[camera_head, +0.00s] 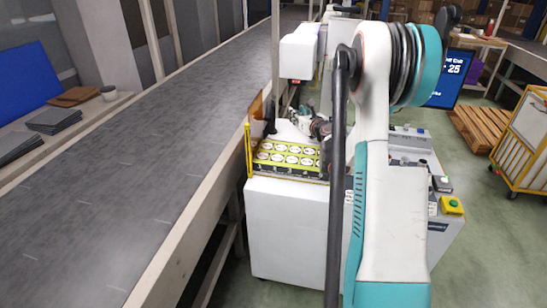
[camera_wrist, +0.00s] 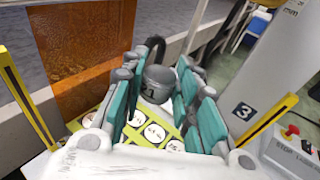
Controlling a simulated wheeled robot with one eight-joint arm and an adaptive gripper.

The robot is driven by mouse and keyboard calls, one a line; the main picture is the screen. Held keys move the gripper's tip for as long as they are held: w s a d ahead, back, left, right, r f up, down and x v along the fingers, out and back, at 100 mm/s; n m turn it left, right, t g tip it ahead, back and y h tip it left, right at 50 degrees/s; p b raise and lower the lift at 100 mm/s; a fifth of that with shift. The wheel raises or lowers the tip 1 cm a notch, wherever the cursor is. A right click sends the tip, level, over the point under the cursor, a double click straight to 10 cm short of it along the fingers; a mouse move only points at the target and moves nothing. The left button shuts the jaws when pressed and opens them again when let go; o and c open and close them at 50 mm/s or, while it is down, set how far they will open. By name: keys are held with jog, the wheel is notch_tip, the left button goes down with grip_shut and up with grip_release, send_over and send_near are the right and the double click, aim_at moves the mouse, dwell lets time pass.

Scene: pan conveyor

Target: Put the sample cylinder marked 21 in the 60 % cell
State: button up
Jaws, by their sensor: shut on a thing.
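My gripper (camera_wrist: 165,66) is shut on a dark grey sample cylinder (camera_wrist: 158,82) between its teal fingers in the wrist view. In the head view the tray (camera_head: 262,168) lies on a white cabinet, left of my arm. The cell labels are too small to read, so I cannot pick out the 60 % cell.
A grey conveyor (camera_head: 150,130) runs along the left. Yellow posts (camera_head: 248,150) stand beside the tray, and an orange translucent panel (camera_wrist: 85,60) is behind it. The white cabinet (camera_head: 285,230) carries a yellow button box (camera_head: 451,205) at its right.

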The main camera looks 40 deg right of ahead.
jog(key=b, duration=0.5)
send_over(294, 162)
jog(key=f, duration=1.4)
jog(key=shift+w+f, duration=0.2)
jog(key=shift+f, duration=0.15)
jog(key=shift+f+b, duration=1.15)
jog(key=shift+f, duration=1.5)
jog(key=shift+r, duration=0.1)
jog(key=o, duration=1.1)
jog(key=shift+c, duration=0.2)
